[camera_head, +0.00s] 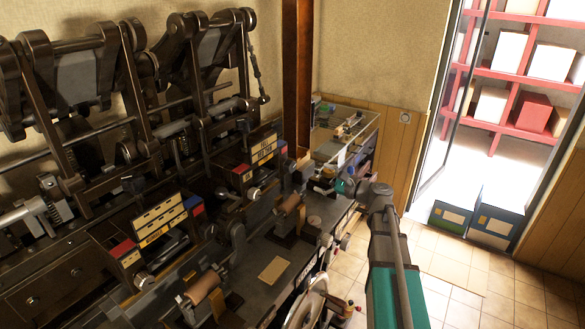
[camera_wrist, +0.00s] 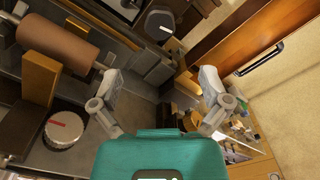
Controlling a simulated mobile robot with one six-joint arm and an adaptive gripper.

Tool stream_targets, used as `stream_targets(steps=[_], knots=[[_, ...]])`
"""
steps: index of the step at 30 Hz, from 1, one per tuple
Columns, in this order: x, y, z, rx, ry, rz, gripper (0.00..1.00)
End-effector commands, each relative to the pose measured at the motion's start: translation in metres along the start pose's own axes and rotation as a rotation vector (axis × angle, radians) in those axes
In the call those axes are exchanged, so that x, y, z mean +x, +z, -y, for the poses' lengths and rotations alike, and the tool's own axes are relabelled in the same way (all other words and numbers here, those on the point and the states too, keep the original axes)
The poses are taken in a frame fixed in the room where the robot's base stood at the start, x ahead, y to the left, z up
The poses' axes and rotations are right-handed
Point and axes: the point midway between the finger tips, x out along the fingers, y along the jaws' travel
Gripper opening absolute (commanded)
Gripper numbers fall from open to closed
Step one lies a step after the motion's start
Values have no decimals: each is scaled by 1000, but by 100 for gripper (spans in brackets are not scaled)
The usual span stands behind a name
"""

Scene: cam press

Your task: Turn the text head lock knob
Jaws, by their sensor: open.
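My gripper (camera_wrist: 159,76) is open and empty in the wrist view, its two grey fingers spread wide. In the head view my gripper (camera_head: 327,183) is over the far right end of the press bench. A dark grey rounded knob with a white mark (camera_wrist: 160,25) lies beyond the fingertips in the wrist view, apart from them. No label is readable, so I cannot tell which one is the text head lock knob.
A wooden roller (camera_wrist: 60,45) on a bracket stands close left of my gripper. Dark press machinery (camera_head: 130,90) fills the left. A brown post (camera_head: 297,75) rises behind the bench. A display case (camera_head: 343,130) stands beyond. Tiled floor (camera_head: 480,290) is open at right.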

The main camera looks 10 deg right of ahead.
Motion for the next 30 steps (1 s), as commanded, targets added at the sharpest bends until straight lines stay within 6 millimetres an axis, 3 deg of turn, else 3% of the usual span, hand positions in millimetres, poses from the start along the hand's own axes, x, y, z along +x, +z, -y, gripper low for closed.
stream_targets(steps=[18,30], knots=[[90,-1,1,-1,-1,-1,96],[111,-1,1,-1,-3,-2,96]])
